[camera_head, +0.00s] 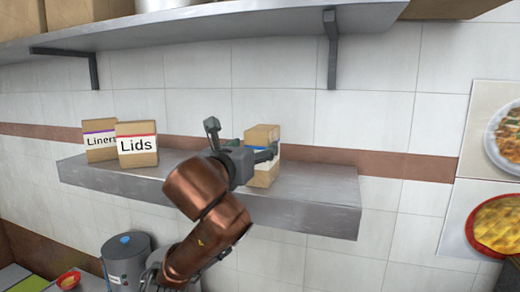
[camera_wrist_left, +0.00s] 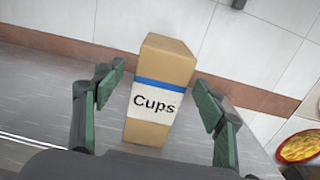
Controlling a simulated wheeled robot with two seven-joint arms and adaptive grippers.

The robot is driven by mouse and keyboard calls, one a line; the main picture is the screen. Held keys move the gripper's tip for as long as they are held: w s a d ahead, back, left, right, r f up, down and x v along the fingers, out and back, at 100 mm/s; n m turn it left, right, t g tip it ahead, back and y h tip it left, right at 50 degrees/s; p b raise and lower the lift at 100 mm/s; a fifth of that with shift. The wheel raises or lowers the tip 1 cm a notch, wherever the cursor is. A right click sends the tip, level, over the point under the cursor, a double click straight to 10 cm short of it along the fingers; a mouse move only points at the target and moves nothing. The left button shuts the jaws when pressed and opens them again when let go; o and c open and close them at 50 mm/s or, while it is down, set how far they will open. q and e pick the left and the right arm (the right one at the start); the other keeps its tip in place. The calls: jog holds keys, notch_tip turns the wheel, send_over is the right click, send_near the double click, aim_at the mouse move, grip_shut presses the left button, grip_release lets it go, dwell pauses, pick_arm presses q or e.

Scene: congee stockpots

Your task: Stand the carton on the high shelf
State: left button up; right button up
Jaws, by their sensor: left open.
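A tan carton with a blue stripe (camera_head: 263,134) stands upright on the lower steel shelf (camera_head: 315,205). In the left wrist view this carton (camera_wrist_left: 158,103) reads "Cups" on a white label. My left gripper (camera_head: 240,141) is open in front of it and partly hides it in the head view. In the left wrist view the fingers (camera_wrist_left: 160,84) are spread either side of the carton, with a gap visible on both sides. The high shelf (camera_head: 215,30) runs along the wall above on metal brackets. My right gripper is not in view.
Two other cartons, "Liners" (camera_head: 99,155) and "Lids" (camera_head: 137,158), stand at the left of the lower shelf. Large boxes (camera_head: 85,9) occupy parts of the high shelf. A bracket (camera_head: 331,50) hangs below it. Pots (camera_head: 125,262) stand beneath at lower left.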

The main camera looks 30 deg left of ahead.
pick_arm(q)
jog(key=b+v, duration=0.1)
jog(key=v, duration=0.3)
jog(key=shift+s+d, duration=0.1)
jog(key=shift+s, duration=0.1)
jog(key=shift+s+d, duration=0.1)
jog(key=shift+s, duration=0.45)
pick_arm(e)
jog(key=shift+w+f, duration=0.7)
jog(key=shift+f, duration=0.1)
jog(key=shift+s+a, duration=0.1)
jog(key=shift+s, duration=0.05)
